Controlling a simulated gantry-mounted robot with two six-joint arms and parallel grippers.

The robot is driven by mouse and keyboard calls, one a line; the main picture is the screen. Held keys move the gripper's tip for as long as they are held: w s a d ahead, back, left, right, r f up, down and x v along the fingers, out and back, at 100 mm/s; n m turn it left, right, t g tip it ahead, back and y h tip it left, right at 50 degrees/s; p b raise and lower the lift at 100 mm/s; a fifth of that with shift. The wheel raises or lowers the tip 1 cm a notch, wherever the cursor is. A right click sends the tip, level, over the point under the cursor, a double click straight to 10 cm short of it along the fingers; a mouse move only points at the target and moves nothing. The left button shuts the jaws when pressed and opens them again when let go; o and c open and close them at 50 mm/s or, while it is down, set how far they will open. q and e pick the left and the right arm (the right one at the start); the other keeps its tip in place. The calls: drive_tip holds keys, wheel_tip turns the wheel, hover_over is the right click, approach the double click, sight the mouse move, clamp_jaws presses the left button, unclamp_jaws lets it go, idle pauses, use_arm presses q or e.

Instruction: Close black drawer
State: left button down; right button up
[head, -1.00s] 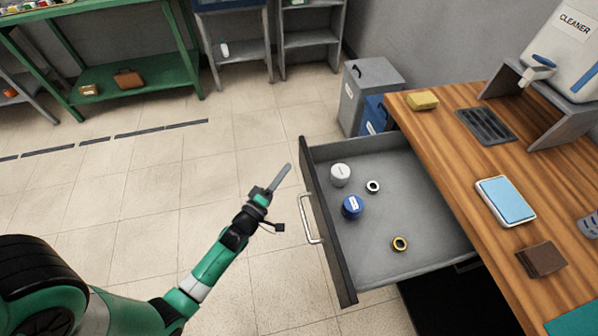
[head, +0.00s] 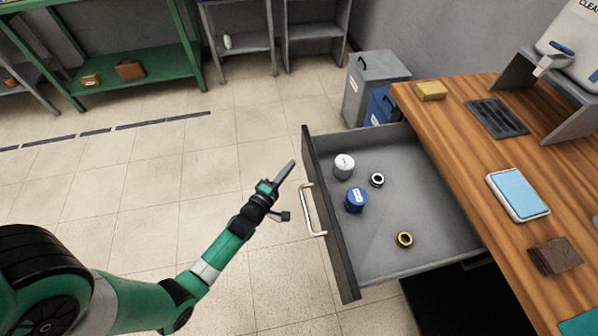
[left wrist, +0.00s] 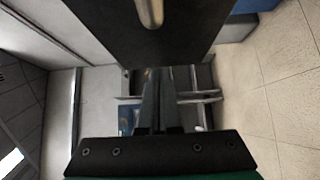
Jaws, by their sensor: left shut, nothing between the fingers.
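The black drawer (head: 328,215) is pulled out from the wooden workbench. Its dark front carries a silver bar handle (head: 309,211). Inside lie a white jar (head: 344,166), a blue jar (head: 356,200), a dark-and-white ring (head: 377,180) and a yellow-and-black ring (head: 404,240). My left gripper (head: 285,172) is shut and empty, just left of the drawer front, near the handle's upper end and apart from it as far as I can tell. In the left wrist view the fingers (left wrist: 160,104) point forward, with the drawer's dark front (left wrist: 150,25) and handle (left wrist: 150,10) at the top. My right gripper is not in view.
The wooden bench top (head: 465,165) holds a yellow sponge (head: 431,91), a slotted black tray (head: 497,118), a blue-topped box (head: 518,194) and a brown wallet (head: 554,257). Grey and blue bins stand behind the drawer. The tiled floor (head: 150,200) left of the drawer is clear.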

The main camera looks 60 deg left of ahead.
sight(306, 160)
use_arm(q)
drive_tip(key=shift+w+d+p, duration=0.25)
drive_tip(key=shift+w+d, duration=0.1)
drive_tip(key=shift+w, duration=0.25)
drive_tip(key=shift+w+d+p, duration=0.25)
drive_tip(key=shift+w+d, duration=0.05)
drive_tip(key=shift+w, duration=0.6)
drive_tip(key=shift+f, duration=0.15)
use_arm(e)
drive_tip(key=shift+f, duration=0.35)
use_arm(q)
drive_tip(key=shift+w, duration=0.15)
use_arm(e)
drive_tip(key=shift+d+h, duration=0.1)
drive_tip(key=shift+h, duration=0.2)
